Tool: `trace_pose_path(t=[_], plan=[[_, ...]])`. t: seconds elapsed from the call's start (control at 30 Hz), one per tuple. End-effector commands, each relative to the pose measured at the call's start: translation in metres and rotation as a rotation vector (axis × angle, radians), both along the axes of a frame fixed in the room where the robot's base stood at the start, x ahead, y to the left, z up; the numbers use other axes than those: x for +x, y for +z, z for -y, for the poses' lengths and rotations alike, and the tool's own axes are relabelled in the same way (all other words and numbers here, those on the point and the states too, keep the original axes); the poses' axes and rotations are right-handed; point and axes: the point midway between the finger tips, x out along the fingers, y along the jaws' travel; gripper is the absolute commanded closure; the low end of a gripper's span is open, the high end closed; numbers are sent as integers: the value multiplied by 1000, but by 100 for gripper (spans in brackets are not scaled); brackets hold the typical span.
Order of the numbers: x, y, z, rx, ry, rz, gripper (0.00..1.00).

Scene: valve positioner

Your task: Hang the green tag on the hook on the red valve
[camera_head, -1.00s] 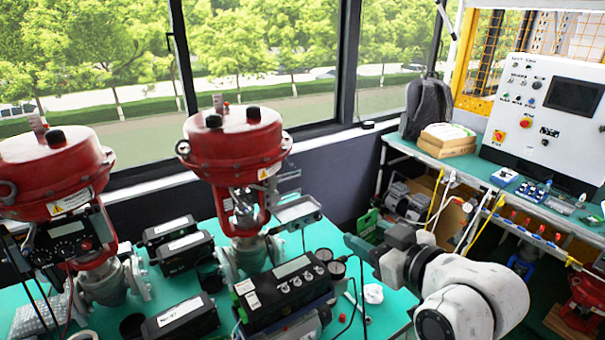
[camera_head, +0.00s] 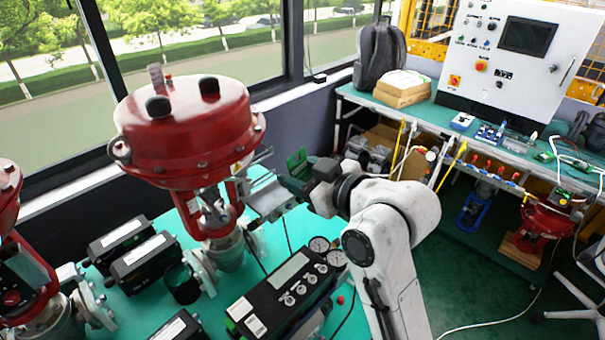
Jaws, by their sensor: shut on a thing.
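The red valve (camera_head: 190,130) stands on the green table at centre left, with a round red top and a red yoke below. The green tag (camera_head: 297,161) is small and upright, just right of the valve's yoke. My gripper (camera_head: 294,178) is shut on the green tag and points left towards the valve. A gap in the picture separates the tag from the red top. A thin metal piece (camera_head: 262,155) sticks out at the valve's right side; I cannot tell whether it is the hook. The fingertips are small and partly hidden.
A silver bracket (camera_head: 268,198) sits beside the yoke, close below my gripper. A black gauge unit (camera_head: 285,295) stands in front of the valve. A second red valve (camera_head: 12,240) is at the left edge. A workbench (camera_head: 425,115) with a control panel (camera_head: 520,50) stands behind.

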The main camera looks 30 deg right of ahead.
Motion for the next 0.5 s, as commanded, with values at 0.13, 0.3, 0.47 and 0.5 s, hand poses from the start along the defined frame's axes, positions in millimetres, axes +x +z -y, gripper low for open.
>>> trace_pose_path(t=[0.13,0.3,0.47,0.5], plan=[[8,-1,-3,0,0,0,77],[17,-2,-6,-1,0,1,77],[25,-3,-8,0,1,2,77],[27,-3,-9,0,1,2,77]])
